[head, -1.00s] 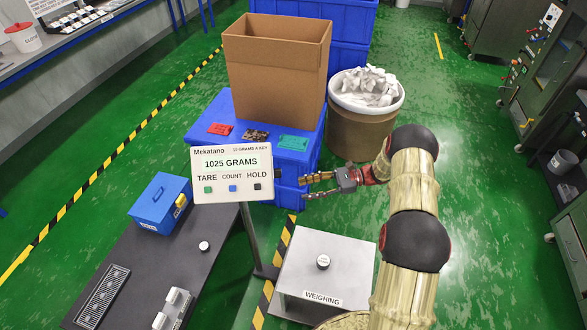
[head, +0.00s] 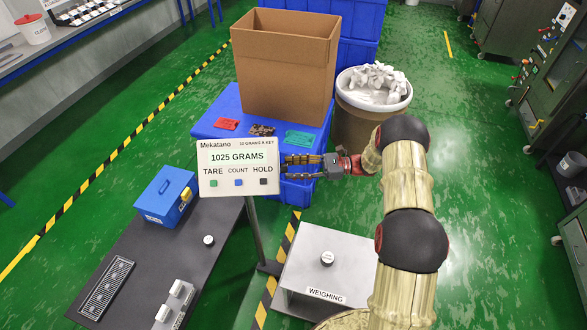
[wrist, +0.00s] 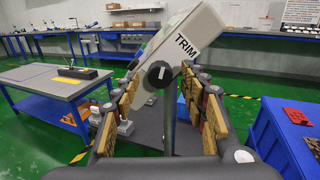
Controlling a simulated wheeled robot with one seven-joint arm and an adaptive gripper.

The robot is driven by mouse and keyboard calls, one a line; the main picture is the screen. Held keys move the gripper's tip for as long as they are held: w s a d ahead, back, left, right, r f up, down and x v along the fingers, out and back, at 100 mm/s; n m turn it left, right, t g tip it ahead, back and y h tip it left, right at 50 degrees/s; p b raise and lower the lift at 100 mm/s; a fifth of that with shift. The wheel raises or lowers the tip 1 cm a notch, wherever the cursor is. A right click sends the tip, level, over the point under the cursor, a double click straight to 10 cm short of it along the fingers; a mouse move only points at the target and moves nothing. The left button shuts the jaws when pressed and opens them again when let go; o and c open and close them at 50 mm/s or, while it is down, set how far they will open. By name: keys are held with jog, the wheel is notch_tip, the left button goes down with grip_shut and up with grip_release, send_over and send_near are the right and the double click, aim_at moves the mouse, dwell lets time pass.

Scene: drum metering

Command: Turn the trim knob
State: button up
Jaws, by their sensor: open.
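The trim knob (wrist: 159,74) is a round black knob with a white mark, on the side of the display box (wrist: 182,42) beside the word TRIM. In the wrist view it appears between the open fingers of my gripper (wrist: 162,66); I see no finger closed on it. In the head view the display box (head: 238,166) reads 1025 GRAMS and its knob side is hidden. My gripper (head: 303,164) is there at the display's right edge, fingers pointing left, open and empty. I cannot tell whether the fingertips reach past the knob.
The display stands on a thin post (head: 254,232) beside a dark bench (head: 165,262). A blue crate (head: 222,108) with coloured tags and a cardboard box (head: 284,75) is behind. A drum (head: 365,125) and a weighing platform (head: 345,258) stand near my arm.

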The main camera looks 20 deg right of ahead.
jog(key=shift+c, duration=1.3)
jog(key=c, duration=0.8)
grip_shut()
jog(key=shift+n, duration=0.3)
jog(key=shift+n+b, duration=1.5)
jog(key=shift+n, duration=1.1)
jog(key=o, duration=1)
grip_release()
jog(key=shift+o, duration=0.3)
